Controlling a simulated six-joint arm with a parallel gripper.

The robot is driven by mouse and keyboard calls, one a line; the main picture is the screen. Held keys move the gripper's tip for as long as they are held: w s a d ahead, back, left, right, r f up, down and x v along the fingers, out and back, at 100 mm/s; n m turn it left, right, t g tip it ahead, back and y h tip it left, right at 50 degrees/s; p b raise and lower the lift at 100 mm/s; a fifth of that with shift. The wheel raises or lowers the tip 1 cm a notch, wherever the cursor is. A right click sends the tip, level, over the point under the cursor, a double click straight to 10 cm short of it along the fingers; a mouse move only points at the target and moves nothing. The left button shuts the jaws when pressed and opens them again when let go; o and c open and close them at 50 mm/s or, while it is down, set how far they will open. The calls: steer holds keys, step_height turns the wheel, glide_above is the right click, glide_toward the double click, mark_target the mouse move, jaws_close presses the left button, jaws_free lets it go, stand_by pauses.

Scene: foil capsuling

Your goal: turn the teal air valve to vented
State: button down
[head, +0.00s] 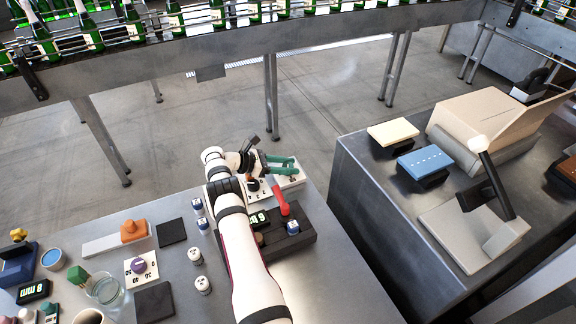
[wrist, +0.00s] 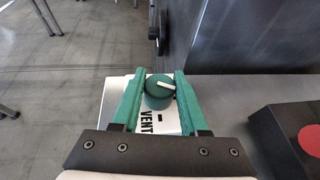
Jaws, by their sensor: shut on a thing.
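The teal air valve (wrist: 158,98) is a round knob with a white pointer bar, on a white plate (wrist: 115,98) lettered VENT. In the wrist view the pointer lies nearly level across the knob's top, while the VENT lettering is below the knob. My gripper (wrist: 160,82) has its two green fingers on either side of the knob and is shut on it. In the head view my gripper (head: 292,164) is at the far edge of the left table, over the white plate (head: 290,182). The knob is not clearly visible there.
A dark box (head: 268,240) with a red lever (head: 281,201) stands close in front of the plate. A gap separates this table from the right bench (head: 370,190). A bottle conveyor (head: 200,45) runs behind.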

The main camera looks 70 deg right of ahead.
steer(key=shift+c, duration=2.2)
jaws_free()
steer(key=v, duration=1.4)
steer(key=shift+w+a, duration=0.2)
steer(key=shift+w+a+r, duration=0.35)
steer(key=shift+a, duration=0.1)
steer(key=shift+d, duration=0.1)
